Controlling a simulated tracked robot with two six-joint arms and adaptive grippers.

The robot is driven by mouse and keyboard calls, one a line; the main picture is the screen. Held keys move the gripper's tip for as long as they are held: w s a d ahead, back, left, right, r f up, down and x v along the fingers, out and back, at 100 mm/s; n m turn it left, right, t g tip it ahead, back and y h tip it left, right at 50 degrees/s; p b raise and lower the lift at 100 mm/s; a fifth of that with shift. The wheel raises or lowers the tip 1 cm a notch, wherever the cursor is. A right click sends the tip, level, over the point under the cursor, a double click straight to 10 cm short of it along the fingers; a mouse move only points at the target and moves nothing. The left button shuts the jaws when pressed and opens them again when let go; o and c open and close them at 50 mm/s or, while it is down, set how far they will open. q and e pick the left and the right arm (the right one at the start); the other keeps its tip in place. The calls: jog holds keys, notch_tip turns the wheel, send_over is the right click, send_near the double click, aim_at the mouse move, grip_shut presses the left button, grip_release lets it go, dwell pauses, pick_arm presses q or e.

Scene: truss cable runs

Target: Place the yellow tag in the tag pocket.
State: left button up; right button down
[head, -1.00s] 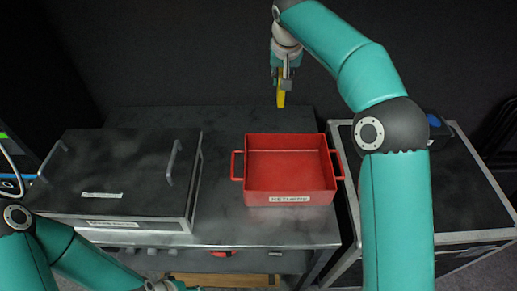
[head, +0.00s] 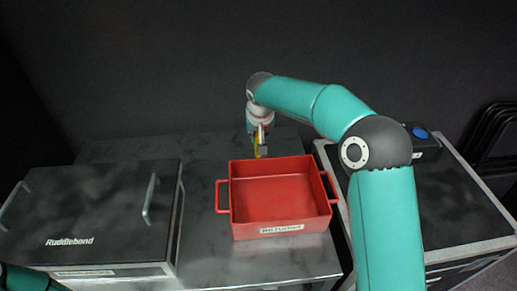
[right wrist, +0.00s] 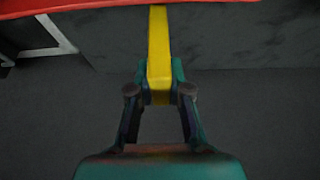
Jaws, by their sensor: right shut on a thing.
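The yellow tag (head: 257,151) is in my right gripper (head: 259,139), behind the far edge of the red tray in the head view. In the right wrist view the tag (right wrist: 158,45) is a long yellow strip. It is clamped between the two fingertips of my right gripper (right wrist: 160,92) and points away from the palm. I cannot make out a tag pocket in either view. My left gripper is out of view; only a bit of my left arm shows at the lower left.
The red tray (head: 284,227) with two handles and a white label stands on the dark bench (head: 209,232). A black lidded case (head: 110,249) is to its left. Another dark case (head: 458,205) is at the right. Bench surface is free between tray and left case.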

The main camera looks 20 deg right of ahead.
jog(key=shift+f, duration=2.55)
jog(key=shift+s, duration=0.1)
jog(key=shift+f, duration=0.15)
jog(key=c, duration=1.1)
grip_release()
jog(key=shift+r, duration=0.2)
